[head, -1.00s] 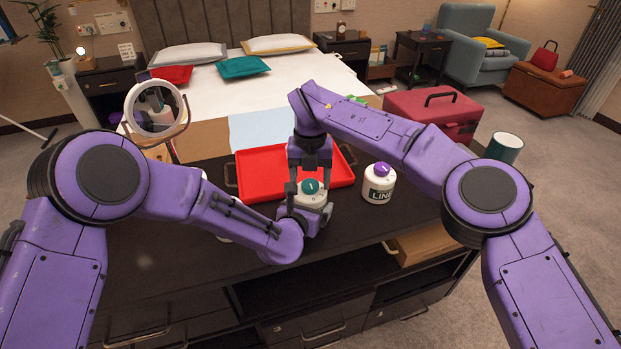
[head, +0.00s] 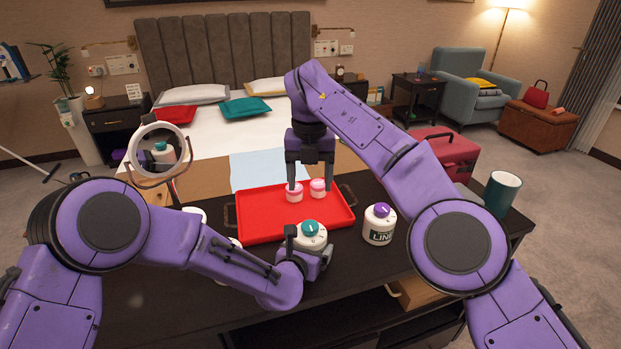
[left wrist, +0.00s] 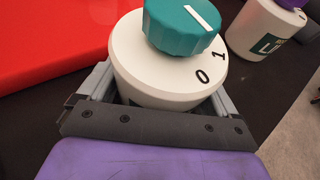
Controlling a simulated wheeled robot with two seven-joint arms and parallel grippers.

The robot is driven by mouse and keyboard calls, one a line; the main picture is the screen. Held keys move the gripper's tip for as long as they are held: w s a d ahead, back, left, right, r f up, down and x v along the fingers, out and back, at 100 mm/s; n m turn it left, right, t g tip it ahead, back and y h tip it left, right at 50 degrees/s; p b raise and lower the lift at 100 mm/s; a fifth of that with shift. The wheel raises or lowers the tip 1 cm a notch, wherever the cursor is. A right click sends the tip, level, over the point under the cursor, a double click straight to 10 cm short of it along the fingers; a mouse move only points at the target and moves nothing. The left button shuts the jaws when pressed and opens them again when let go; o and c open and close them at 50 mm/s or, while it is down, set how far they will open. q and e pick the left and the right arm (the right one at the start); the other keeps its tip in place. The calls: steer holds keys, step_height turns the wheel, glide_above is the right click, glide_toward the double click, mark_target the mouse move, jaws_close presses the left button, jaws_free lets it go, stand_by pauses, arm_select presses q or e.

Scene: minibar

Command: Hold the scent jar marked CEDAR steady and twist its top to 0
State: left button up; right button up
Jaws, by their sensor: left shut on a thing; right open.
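A white jar (head: 309,236) with a teal top (head: 310,228) stands on the dark counter in front of the red tray. My left gripper (head: 308,246) is shut around its body. In the left wrist view the jar (left wrist: 150,82) sits between the fingers, and digits 0 and 1 show on its shoulder. The teal top (left wrist: 182,28) has a white line whose end lies nearer the 1 than the 0. The jar's name label is hidden. My right gripper (head: 310,182) is open and empty, raised above and behind the jar, apart from the top.
A white jar marked LIN… (head: 379,229) with a purple top stands to the right. The red tray (head: 260,220) holds two pink-and-white items (head: 318,188). A round mirror (head: 158,150) stands left, a red case (head: 450,152) and teal cup (head: 502,190) right.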

arm_select(q)
steer(key=o, duration=0.8)
steer(key=shift+o, duration=0.2)
steer(key=shift+s, duration=0.1)
